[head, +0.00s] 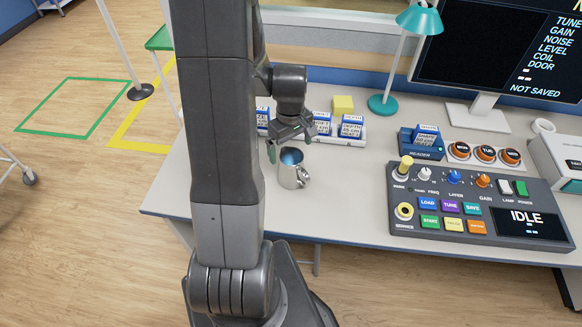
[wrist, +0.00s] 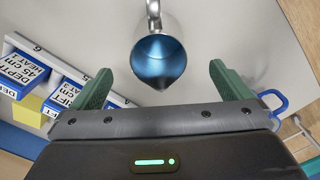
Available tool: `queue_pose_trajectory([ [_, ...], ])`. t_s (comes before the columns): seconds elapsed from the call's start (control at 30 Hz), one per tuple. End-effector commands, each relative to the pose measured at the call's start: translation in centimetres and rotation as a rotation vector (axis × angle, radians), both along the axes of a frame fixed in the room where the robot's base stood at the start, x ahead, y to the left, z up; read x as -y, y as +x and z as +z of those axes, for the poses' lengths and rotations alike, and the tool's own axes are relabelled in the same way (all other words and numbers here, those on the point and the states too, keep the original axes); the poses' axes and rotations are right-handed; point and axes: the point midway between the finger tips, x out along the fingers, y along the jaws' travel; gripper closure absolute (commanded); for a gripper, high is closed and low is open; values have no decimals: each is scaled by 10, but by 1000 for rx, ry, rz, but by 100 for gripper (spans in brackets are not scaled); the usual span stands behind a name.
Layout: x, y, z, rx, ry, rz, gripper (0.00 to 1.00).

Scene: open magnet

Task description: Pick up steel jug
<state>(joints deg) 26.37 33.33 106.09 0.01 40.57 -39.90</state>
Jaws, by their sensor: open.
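The steel jug (head: 293,171) stands upright on the desk, near its left end, just right of my arm. Its handle shows on the right side in the head view. In the wrist view the jug (wrist: 158,55) is seen from above, with its open mouth bluish inside and its handle pointing to the top of the picture. My gripper (head: 290,142) is open and empty, a little above and behind the jug. In the wrist view its two green fingers (wrist: 158,85) are spread wide, with the jug beyond them and roughly centred between them. They do not appear to touch it.
Labelled blue-and-white blocks (head: 351,127) stand in a rack behind the jug. A teal lamp (head: 383,103) and a reader (head: 421,146) are further right. A control panel (head: 478,205) fills the right side. Bare desk (head: 345,190) lies between jug and panel.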

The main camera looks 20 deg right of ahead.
Motion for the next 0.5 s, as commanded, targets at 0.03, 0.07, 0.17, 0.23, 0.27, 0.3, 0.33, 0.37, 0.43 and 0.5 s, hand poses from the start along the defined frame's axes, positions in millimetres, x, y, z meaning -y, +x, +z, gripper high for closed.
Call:
queue_pose_trajectory([
  [0.03,-1,-1,-9,-5,3,0,1],
  [0.07,0,-1,-14,-5,2,0,1],
  [0.17,0,-1,-26,-3,1,0,1],
  [0.23,0,-1,-32,-2,1,0,1],
  [0.27,0,-1,-34,-2,1,0,1],
  [0.3,0,-1,-36,-2,1,0,1],
  [0.33,0,-1,-37,-1,1,0,1],
  [0.37,0,-1,-38,-1,0,0,1],
  [0.43,0,-1,-40,-1,0,0,1],
  [0.5,0,-1,-45,-3,1,0,1],
])
